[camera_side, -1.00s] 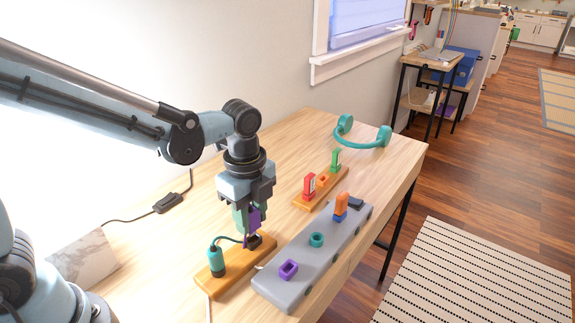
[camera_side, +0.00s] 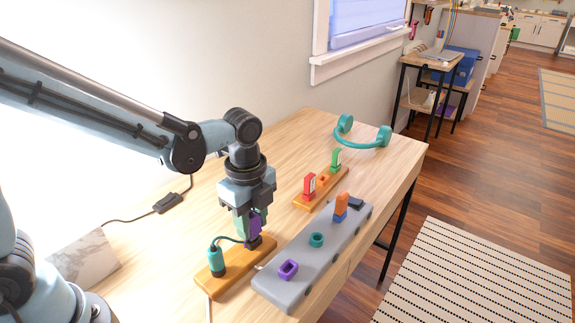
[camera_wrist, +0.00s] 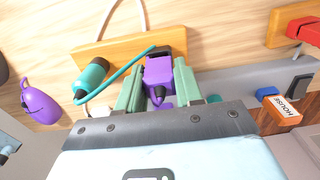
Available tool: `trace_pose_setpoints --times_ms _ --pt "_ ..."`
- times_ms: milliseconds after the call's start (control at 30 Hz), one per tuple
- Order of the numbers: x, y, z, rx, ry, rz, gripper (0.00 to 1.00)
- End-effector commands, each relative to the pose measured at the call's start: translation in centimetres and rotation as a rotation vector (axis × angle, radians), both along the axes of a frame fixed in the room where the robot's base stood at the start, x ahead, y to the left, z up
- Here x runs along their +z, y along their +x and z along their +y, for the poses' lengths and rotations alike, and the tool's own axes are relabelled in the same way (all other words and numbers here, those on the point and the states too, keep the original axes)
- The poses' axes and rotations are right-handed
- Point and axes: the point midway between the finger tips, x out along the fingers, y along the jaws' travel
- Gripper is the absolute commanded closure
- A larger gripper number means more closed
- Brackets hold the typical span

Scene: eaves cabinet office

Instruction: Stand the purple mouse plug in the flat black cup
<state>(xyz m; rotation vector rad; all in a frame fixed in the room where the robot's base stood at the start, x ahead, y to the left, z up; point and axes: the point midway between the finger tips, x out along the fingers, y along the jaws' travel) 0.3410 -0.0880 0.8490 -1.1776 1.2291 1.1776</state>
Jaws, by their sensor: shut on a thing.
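My gripper (camera_side: 249,230) is shut on the purple mouse plug (camera_wrist: 159,80), which also shows in the side view (camera_side: 255,223). The plug is upright at a black holder (camera_side: 263,243) on the near wooden board. Whether its lower end is inside that holder or just above it, I cannot tell. A flat black cup (camera_side: 356,203) is at the far end of the grey strip (camera_side: 333,237), well to the right of my gripper. It appears dark in the wrist view (camera_wrist: 298,87).
A teal plug (camera_side: 215,260) with a cord stands on the near board (camera_side: 228,277), close to my gripper. The strip also bears a purple cup (camera_side: 288,270), teal cup (camera_side: 316,240) and orange plug (camera_side: 341,204). Red (camera_side: 309,185) and green (camera_side: 335,160) plugs stand behind.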

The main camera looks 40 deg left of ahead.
Motion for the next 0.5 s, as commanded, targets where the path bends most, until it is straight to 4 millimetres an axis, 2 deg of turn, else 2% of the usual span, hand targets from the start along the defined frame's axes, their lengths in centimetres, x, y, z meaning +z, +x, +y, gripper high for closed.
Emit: trace_pose_setpoints --times_ms 500 --pt "-1.2 0.0 0.0 0.0 0.0 0.0 1.0"
